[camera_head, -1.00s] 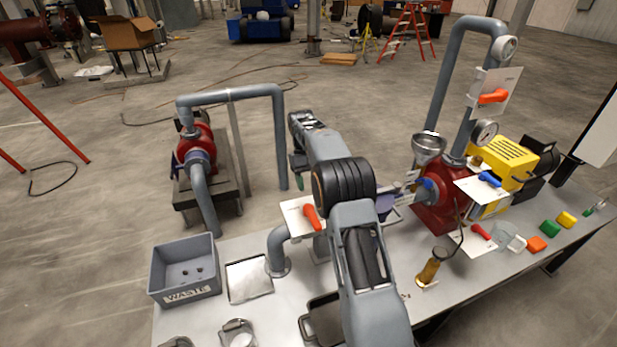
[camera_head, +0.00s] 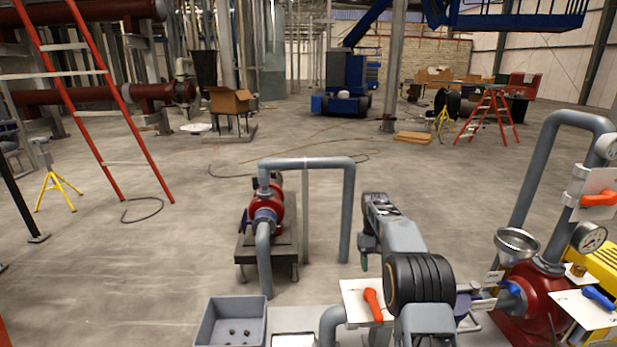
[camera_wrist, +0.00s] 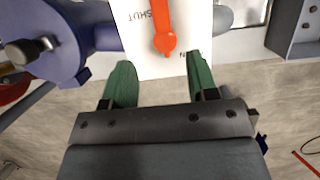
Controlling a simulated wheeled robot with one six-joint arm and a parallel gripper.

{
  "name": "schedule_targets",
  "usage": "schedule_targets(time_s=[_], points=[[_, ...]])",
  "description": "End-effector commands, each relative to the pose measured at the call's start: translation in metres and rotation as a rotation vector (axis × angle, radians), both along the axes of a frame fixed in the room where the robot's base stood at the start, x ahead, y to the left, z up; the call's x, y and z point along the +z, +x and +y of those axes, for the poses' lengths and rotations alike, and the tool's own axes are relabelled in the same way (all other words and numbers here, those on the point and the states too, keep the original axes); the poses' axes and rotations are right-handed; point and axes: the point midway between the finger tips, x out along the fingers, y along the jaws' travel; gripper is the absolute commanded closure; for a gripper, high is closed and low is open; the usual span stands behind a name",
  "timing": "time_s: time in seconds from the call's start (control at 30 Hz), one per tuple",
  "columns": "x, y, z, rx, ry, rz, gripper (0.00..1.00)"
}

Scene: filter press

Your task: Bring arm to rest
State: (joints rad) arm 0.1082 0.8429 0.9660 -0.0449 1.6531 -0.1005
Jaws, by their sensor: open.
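My arm (camera_head: 400,237) reaches up from the lower edge of the head view, with its wrist pointing away past the bench. My gripper (camera_wrist: 160,82) shows in the wrist view with its two green fingers apart and nothing between them. Beyond the fingertips is an orange valve handle (camera_wrist: 165,28) on a white plate marked SHUT; the gripper is not closed on it. In the head view the same orange handle (camera_head: 373,304) sits left of my arm. The fingers are mostly hidden in the head view.
A grey waste bin (camera_head: 214,322) holds small dark bits. A red pump (camera_head: 265,208) with a grey pipe arch stands behind the bench. On the right are a metal funnel (camera_head: 516,243), a gauge (camera_head: 589,237) and a red pump body (camera_head: 535,290). Open floor lies beyond.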

Motion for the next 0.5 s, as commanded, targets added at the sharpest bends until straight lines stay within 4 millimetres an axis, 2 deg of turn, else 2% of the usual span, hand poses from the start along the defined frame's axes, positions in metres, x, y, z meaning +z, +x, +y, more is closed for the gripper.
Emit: schedule_targets(time_s=[0.03,0.17,0.37,0.5], points=[[-0.016,-0.007,0.001,-0.006,0.001,0.009,0.47],[-0.02,-0.029,0.007,-0.019,-0.002,-0.048,0.47],[0.005,-0.085,0.023,-0.029,-0.007,-0.185,0.47],[0.022,-0.134,0.035,-0.032,-0.007,-0.286,0.47]])
